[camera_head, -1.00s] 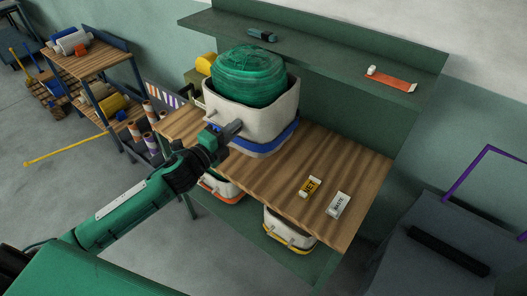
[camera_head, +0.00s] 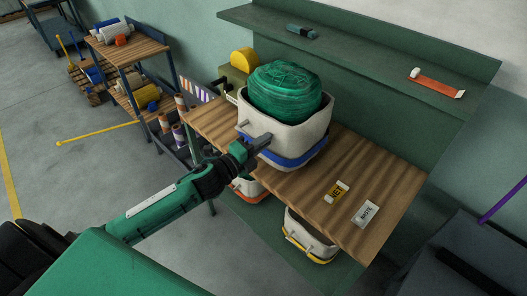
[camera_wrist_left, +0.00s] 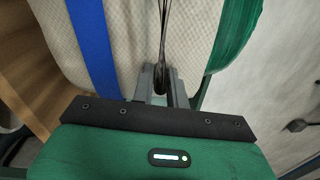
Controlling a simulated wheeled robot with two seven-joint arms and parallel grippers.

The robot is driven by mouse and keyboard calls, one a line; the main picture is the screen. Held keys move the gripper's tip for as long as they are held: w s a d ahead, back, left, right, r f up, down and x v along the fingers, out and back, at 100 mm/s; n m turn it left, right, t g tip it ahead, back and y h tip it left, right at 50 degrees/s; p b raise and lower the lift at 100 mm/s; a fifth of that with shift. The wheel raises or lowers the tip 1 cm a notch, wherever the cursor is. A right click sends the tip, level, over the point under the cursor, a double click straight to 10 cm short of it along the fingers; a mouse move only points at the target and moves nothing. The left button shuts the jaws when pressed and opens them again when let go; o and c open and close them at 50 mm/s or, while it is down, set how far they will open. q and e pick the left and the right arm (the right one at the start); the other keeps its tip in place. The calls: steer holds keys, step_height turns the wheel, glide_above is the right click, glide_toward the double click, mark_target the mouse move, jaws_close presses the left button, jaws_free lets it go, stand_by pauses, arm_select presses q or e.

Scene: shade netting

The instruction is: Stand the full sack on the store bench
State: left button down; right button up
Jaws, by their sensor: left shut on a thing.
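The full sack (camera_head: 290,134) is off-white with a blue band (camera_head: 297,158) near its bottom and a bundle of green netting (camera_head: 285,88) bulging from its top. It stands upright on the left part of the wooden bench (camera_head: 350,160). My left gripper (camera_head: 262,142) is at the sack's near side, shut on a dark handle or strap. In the left wrist view the fingers (camera_wrist_left: 163,85) close on a dark strap (camera_wrist_left: 163,35) against the pale weave (camera_wrist_left: 130,40). The contact under the sack is partly hidden. My right gripper does not show.
A yellow NET tag (camera_head: 336,192) and a white WASTE tag (camera_head: 366,213) lie at the bench's right. Sacks with orange (camera_head: 244,194) and yellow (camera_head: 308,253) bands stand below. A shelf (camera_head: 370,65) overhangs behind. Bare bench top lies right of the full sack.

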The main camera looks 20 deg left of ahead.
mark_target(271, 146)
arm_select(q)
steer(key=shift+f, duration=1.7)
steer(key=c, duration=1.8)
jaws_free()
steer(key=shift+f, duration=0.2)
steer(key=o, duration=0.4)
steer(key=shift+s, duration=0.1)
